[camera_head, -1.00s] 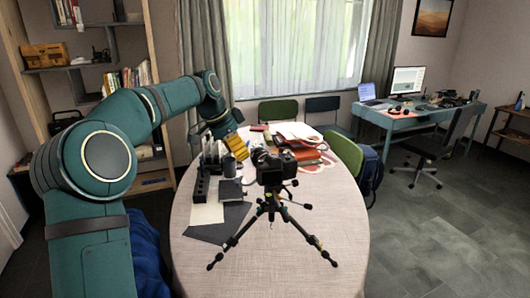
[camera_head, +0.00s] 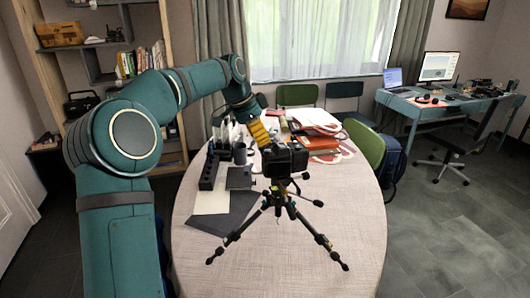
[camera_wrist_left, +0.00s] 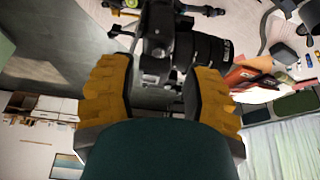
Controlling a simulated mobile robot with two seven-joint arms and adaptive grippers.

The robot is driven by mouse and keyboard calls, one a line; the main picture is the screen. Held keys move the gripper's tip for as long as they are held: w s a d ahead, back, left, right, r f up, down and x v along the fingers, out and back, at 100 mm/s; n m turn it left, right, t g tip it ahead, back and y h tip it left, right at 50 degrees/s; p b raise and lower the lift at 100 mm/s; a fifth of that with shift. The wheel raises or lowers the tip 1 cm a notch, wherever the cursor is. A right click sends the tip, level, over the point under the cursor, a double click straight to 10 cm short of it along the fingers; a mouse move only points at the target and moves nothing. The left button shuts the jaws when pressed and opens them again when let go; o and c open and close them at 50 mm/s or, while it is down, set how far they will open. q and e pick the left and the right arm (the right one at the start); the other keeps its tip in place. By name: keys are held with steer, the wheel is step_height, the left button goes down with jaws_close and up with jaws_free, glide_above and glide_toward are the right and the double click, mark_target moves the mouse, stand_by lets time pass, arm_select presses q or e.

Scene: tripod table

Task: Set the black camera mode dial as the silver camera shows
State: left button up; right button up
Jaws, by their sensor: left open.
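The black camera (camera_head: 287,161) stands on a black tripod (camera_head: 277,211) on the table. My left gripper (camera_head: 265,143), with yellow ribbed fingers, is just behind and left of the camera's top in the head view. In the left wrist view the fingers of my left gripper (camera_wrist_left: 160,75) are open, and the black camera (camera_wrist_left: 153,40) with its lens (camera_wrist_left: 207,50) shows between and beyond them. I cannot tell whether they touch it. The mode dial is too small or hidden to make out. I cannot pick out the silver camera. My right gripper is not in view.
The round table (camera_head: 330,240) is bare at the front right. A black holder (camera_head: 209,170), a dark mug (camera_head: 239,153) and flat sheets lie left of the tripod. Papers and red books (camera_head: 318,143) lie behind it. A green chair (camera_head: 363,143) stands at the right edge.

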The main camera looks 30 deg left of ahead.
mark_target(266, 150)
arm_select(q)
steer(key=shift+b+x, duration=0.45)
steer(key=shift+x, duration=1.9)
